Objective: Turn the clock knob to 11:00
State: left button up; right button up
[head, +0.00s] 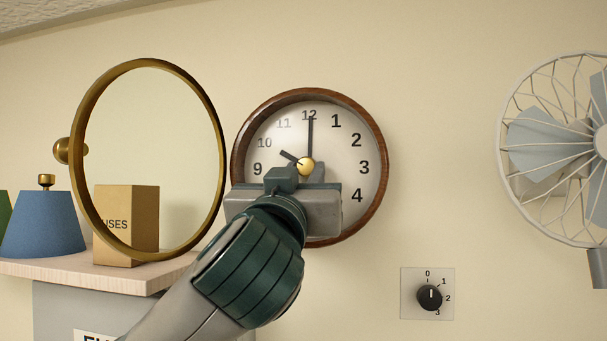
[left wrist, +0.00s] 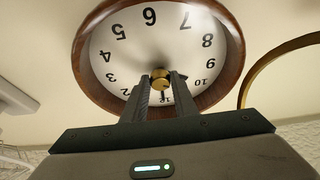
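The round clock (head: 345,140) has a brown wooden rim and a white face, and hangs on the wall. Its short hand points at 10 and its long hand at 12. The brass clock knob (head: 306,165) is at the centre of the face. My left gripper (head: 304,177) is in front of the clock and hides its lower left part. In the left wrist view the clock (left wrist: 113,50) appears upside down. My right gripper is not in view.
A wooden shelf (head: 120,277) holds a cardboard box (head: 143,207) and a blue lampshade (head: 43,226). A wall dial (head: 429,296) and a wire-caged fan (head: 545,140) are at the right.

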pick_arm(q)
jog(key=shift+a+f+m+h+b, duration=0.15)
jog(key=shift+m+h+b, duration=0.85)
jog(key=shift+m+b, duration=0.6)
jog(key=shift+a+m+g+h, duration=0.1)
jog(key=shift+m+g+h, duration=0.4)
jog(key=shift+m, duration=0.7)
jog(key=shift+r+m+g+h+b, duration=0.25)
jog(key=shift+m+g+h+b, duration=0.35)
jog(key=shift+m, duration=1)
jog(key=o, duration=1)
jog(key=shift+o, duration=0.2)
jog(key=shift+a, duration=0.1)
